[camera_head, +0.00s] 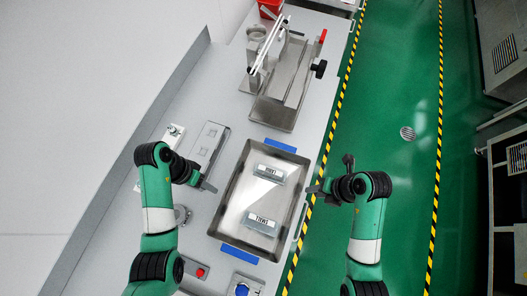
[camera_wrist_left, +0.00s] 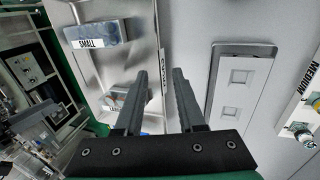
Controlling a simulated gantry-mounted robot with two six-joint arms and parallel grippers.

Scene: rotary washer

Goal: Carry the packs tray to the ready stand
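The packs tray (camera_head: 243,195) is a shallow metal tray on the table in the middle of the head view. Two grey packs with white labels lie in it, an upper one (camera_head: 269,174) and a lower one (camera_head: 261,222). In the left wrist view one pack (camera_wrist_left: 95,33) reads SMALL. My left gripper (camera_head: 209,187) is open and empty just left of the tray; its spread fingers (camera_wrist_left: 160,76) show in the wrist view over the tray's side. My right gripper (camera_head: 313,190) is just beyond the tray's right rim; its opening is unclear. I cannot tell which thing is the ready stand.
Blue strips lie at the tray's upper (camera_head: 281,145) and lower (camera_head: 239,252) ends. A metal fixture with a black knob (camera_head: 319,69) stands above. A grey panel (camera_head: 208,145) lies left. A red button (camera_head: 199,272) and blue knob (camera_head: 242,289) are below. Green floor lies right.

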